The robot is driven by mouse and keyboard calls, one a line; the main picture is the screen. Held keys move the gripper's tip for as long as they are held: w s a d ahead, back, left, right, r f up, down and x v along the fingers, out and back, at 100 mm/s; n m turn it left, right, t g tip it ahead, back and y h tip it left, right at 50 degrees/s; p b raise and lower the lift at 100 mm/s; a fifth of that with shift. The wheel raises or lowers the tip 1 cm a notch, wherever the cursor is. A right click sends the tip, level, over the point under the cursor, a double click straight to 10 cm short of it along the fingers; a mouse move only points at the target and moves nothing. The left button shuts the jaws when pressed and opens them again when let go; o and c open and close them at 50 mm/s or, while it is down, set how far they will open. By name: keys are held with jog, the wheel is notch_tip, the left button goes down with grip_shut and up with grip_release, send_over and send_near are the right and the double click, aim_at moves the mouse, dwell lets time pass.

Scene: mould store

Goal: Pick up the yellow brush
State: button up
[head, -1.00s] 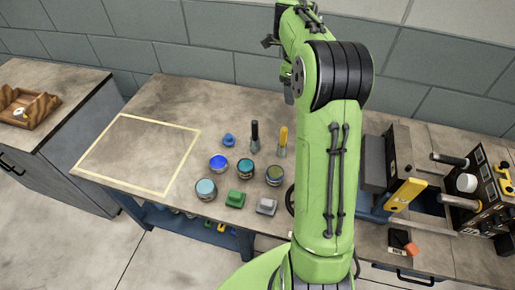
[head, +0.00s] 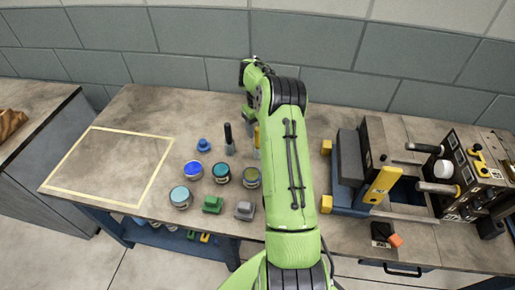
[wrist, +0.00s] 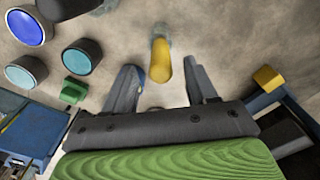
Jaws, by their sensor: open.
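The yellow brush (wrist: 160,62) shows in the wrist view with its yellow handle towards me and a pale grey end (wrist: 161,31) beyond. In the head view only a sliver of the yellow brush (head: 256,137) shows beside my arm, which hides the rest. My gripper (wrist: 163,84) is open and empty, one finger on each side of the brush's line in the wrist view. I cannot tell whether either finger touches it. In the head view the gripper is mostly hidden behind my arm.
A black-handled brush (head: 229,137) stands left of the yellow one. Several round jars, such as a blue-topped one (head: 193,170), and green (head: 212,204) and grey blocks (head: 244,210) sit nearby. A press-like machine (head: 380,190) is at right. A taped rectangle (head: 160,172) at left is empty.

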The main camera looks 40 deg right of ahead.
aim_at(258, 136)
notch_tip(258, 136, down, 5)
jog(key=shift+w+d+r+b, duration=0.1)
jog(key=shift+w+b, duration=0.05)
jog(key=shift+b, duration=0.25)
jog(key=shift+r, duration=0.1)
grip_shut()
notch_tip(258, 136, up, 10)
jog(key=shift+p, duration=1.05)
